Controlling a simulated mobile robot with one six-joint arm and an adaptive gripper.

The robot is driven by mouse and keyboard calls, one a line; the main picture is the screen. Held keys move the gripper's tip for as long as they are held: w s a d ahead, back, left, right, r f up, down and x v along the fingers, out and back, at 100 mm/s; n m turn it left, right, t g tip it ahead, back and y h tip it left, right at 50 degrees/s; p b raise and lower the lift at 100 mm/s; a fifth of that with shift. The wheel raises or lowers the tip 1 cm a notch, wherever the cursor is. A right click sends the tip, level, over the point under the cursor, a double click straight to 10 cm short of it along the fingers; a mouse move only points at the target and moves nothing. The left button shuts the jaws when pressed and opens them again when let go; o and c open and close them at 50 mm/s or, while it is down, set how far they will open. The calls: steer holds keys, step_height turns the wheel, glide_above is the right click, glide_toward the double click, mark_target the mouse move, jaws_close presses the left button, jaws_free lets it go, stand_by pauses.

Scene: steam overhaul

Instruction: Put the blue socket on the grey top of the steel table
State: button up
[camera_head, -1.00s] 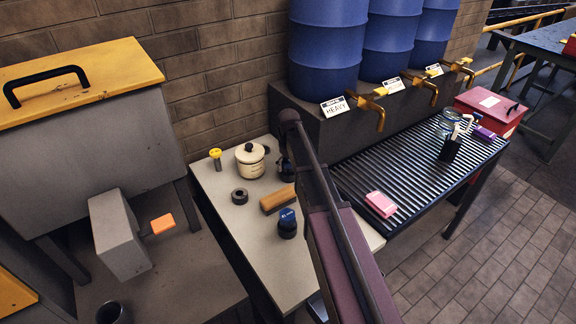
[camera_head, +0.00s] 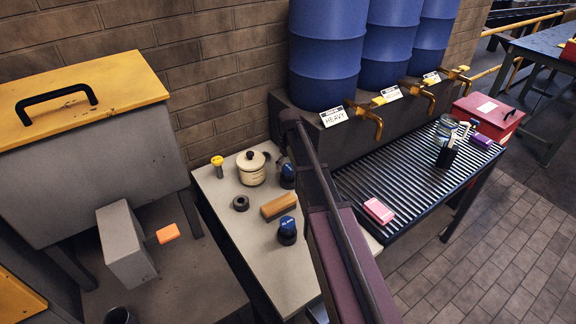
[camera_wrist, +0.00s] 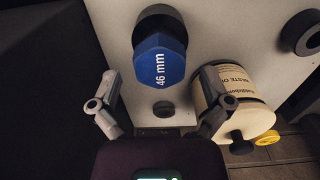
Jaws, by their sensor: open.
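A blue-topped socket (camera_wrist: 160,62) marked "46 mm" stands on the grey top (camera_wrist: 218,25) in the wrist view, its dark base showing above. My gripper (camera_wrist: 159,80) is open, its fingers to either side of the socket's lower end in the picture. They look apart from it. In the head view, a blue-topped socket (camera_head: 288,172) shows beside the cream pot, partly hidden by my arm. A second one (camera_head: 287,231) stands nearer on the steel table's grey top (camera_head: 245,250). My gripper is largely hidden behind my arm there.
The cream pot (camera_head: 251,168), labelled waste oil in the wrist view, stands close to the right finger. A dark ring (camera_head: 240,203), a brown brush-like block (camera_head: 278,205) and a yellow-topped item (camera_head: 217,164) share the top. A slatted rack (camera_head: 405,170) adjoins it.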

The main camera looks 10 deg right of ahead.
steer(key=shift+r+p, duration=3.95)
steer(key=shift+r, duration=0.35)
steer(key=s+m, duration=0.4)
steer(key=s, duration=2)
steer(key=shift+s+a+m, duration=0.15)
steer(key=shift+a+m, duration=0.1)
steer(key=shift+m, duration=0.05)
